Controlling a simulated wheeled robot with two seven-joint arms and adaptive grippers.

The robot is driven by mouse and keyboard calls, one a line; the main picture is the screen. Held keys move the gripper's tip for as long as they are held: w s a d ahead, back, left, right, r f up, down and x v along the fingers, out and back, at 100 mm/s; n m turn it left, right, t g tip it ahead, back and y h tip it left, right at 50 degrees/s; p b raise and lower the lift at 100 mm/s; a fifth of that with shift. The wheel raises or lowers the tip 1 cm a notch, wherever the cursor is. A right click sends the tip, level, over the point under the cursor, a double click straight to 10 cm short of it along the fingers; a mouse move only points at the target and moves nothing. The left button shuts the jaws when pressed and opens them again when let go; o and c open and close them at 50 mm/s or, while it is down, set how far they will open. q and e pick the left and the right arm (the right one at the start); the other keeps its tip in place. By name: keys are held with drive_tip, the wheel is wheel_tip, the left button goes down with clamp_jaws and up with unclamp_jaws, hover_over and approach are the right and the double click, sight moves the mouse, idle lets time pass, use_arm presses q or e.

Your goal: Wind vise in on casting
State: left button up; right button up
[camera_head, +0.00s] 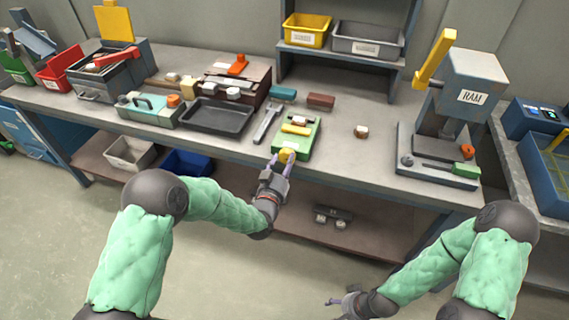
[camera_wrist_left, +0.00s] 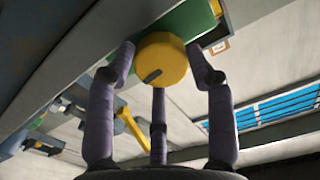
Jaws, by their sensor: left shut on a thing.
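The green vise (camera_head: 308,143) sits at the front edge of the bench, with a yellow bar and a pale piece (camera_head: 299,121) on top. I cannot tell if that piece is the casting or how tightly it sits. The vise's round yellow knob (camera_head: 287,154) faces me. My left gripper (camera_head: 283,160) is shut on the knob. In the left wrist view its purple fingers surround the knob (camera_wrist_left: 161,60), and the green vise body (camera_wrist_left: 180,24) shows behind. My right gripper (camera_head: 334,301) hangs low in front of the bench, away from the vise; its finger opening is unclear.
A wrench (camera_head: 266,124) and dark tray (camera_head: 216,118) lie left of the vise. A small white-and-brown piece (camera_head: 361,131) sits to its right, with bare bench around it. The RAM press (camera_head: 470,80) stands further right. A lower shelf (camera_head: 375,226) runs under the bench.

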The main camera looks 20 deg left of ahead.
use_arm(q)
drive_tip(key=o, duration=1.1)
drive_tip(key=shift+s+f, duration=0.2)
drive_tip(key=shift+f, duration=0.45)
drive_tip(key=shift+o, duration=0.2)
drive_tip(key=shift+w, duration=0.1)
drive_tip(key=shift+r, duration=0.3)
drive_tip(key=s, duration=1.2)
drive_tip(key=shift+a, duration=0.25)
drive_tip(key=shift+f, duration=0.1)
